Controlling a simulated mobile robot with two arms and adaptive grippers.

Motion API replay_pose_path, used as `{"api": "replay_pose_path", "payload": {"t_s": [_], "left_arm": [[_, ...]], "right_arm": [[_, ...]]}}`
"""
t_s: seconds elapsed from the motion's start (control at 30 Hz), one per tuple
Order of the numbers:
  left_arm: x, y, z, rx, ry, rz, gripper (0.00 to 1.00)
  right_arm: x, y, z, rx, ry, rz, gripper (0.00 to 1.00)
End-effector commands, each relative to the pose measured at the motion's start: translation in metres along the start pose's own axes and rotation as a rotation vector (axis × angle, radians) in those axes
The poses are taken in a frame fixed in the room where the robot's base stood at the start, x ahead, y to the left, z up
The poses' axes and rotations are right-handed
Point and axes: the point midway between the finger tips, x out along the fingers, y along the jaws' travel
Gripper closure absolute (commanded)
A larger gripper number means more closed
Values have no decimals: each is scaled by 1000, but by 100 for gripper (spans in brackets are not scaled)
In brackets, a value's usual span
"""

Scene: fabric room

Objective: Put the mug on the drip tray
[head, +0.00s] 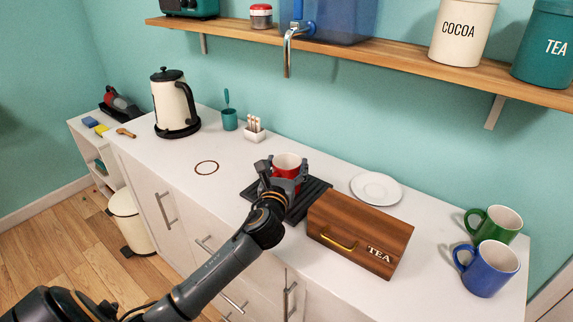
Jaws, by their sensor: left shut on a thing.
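A red mug (287,165) with a pale inside stands upright over the dark ribbed drip tray (312,192) on the white counter. My left gripper (279,175) is shut on the red mug, with its fingers at the mug's sides. The gripper hides the mug's lower part, so I cannot tell whether its base touches the tray. A green mug (497,224) and a blue mug (490,270) stand at the right end of the counter. My right gripper is not in view.
A wooden tea box (360,232) stands right of the tray, with a white plate (376,188) behind it. A kettle (174,103), teal cup (229,120) and small white holder (254,133) stand to the left. A shelf (370,62) with a tap (296,36) hangs above.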

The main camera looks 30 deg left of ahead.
Motion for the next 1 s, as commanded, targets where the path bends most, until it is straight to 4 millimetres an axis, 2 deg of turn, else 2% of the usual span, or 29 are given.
{"api": "replay_pose_path", "payload": {"t_s": [0.03,0.1,0.13,0.57,0.67,1.0], "left_arm": [[0,0,-1,1,1,0,21],[0,0,-1,1,1,0,7],[0,0,-1,1,1,0,5],[-2,0,3,0,0,-1,5],[-15,0,1,1,1,-2,5],[-87,0,1,0,2,-2,5]], "right_arm": [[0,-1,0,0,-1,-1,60],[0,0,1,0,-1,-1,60],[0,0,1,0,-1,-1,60],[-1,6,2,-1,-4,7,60],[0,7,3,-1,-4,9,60],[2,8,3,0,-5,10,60]]}}
